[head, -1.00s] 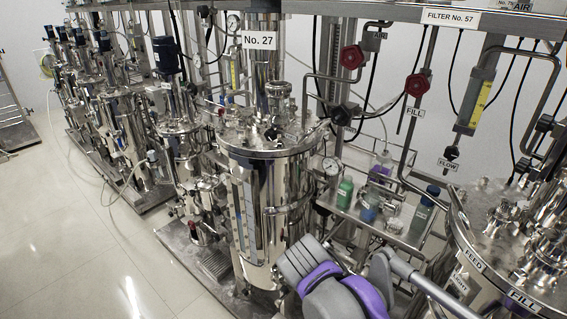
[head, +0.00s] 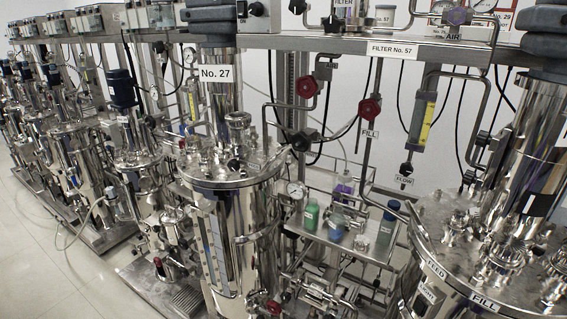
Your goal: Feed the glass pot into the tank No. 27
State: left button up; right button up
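The tank No. 27 (head: 257,205) is a tall steel vessel left of centre, with a flanged lid, several fittings on top and a sight strip down its front. Its label (head: 216,74) hangs above the lid. Several small bottles stand on a steel shelf to its right: a green one (head: 311,216), a clear one with bluish contents (head: 337,227) and a dark blue one (head: 387,229). I cannot tell which vessel, if any, is the glass pot. Neither of my grippers is in view.
A second steel tank (head: 480,260) marked FEED and FILL stands at the right. Red valve handwheels (head: 370,108) and pipes hang above the shelf (head: 340,243). More steel vessels (head: 75,160) line the left. Clear floor (head: 40,245) lies at lower left.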

aim_at(233, 165)
jog(key=i+j+z, duration=0.1)
jog(key=z, duration=0.35)
jog(key=j+z, duration=0.2)
jog(key=z, duration=0.3)
jog(key=j+z, duration=0.2)
jog(key=z, duration=0.25)
jog(key=j+z, duration=0.35)
jog(key=j, duration=0.15)
jog(key=j+z, duration=0.4)
jog(key=k+j+z, duration=0.15)
jog(key=j, duration=0.2)
jog(key=k+j+z, duration=0.15)
jog(key=j, duration=0.25)
jog(key=k+j+z, duration=0.1)
jog(key=j, duration=0.25)
jog(key=k+j, duration=0.15)
jog(key=j, duration=0.2)
jog(key=k+j+z, duration=0.1)
jog(key=j, duration=0.2)
jog(key=k+j, duration=0.2)
jog(key=j, duration=0.1)
